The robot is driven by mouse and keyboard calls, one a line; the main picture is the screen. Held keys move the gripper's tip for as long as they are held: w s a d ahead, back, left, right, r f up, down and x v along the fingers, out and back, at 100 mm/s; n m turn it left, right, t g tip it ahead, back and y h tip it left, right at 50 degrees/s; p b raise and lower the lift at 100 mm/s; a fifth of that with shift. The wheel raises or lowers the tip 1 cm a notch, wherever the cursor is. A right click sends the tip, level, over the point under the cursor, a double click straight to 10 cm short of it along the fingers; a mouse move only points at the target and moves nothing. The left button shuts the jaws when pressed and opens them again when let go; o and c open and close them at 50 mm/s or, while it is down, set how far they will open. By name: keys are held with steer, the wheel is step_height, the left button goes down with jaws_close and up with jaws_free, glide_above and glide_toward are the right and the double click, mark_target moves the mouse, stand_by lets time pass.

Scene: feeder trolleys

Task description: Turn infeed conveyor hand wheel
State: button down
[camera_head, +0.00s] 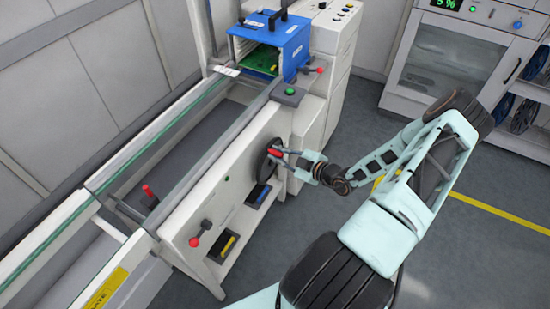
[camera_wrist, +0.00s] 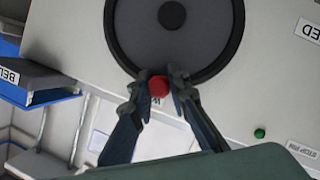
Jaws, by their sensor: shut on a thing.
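The hand wheel (camera_head: 267,160) is a dark disc with a black rim on the side panel of the white conveyor, partly hidden by my gripper in the head view. My gripper (camera_wrist: 157,92) is shut on this knob, one finger on each side. The gripper (camera_head: 283,153) also shows at the wheel in the head view.
A red-knobbed lever (camera_head: 196,241) sticks out of the panel left of the wheel. A blue box (camera_head: 270,48) stands on the conveyor's far end. A green button (camera_head: 290,91) is on top. A white cabinet (camera_head: 450,60) stands at the back right.

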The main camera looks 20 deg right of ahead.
steer(key=shift+w+d+r, duration=0.2)
steer(key=shift+w+d, duration=0.4)
steer(key=shift+d, duration=0.3)
steer(key=c, duration=1.8)
jaws_free()
steer(key=shift+c, duration=0.2)
steer(key=v, duration=1.2)
steer(key=shift+f, duration=0.1)
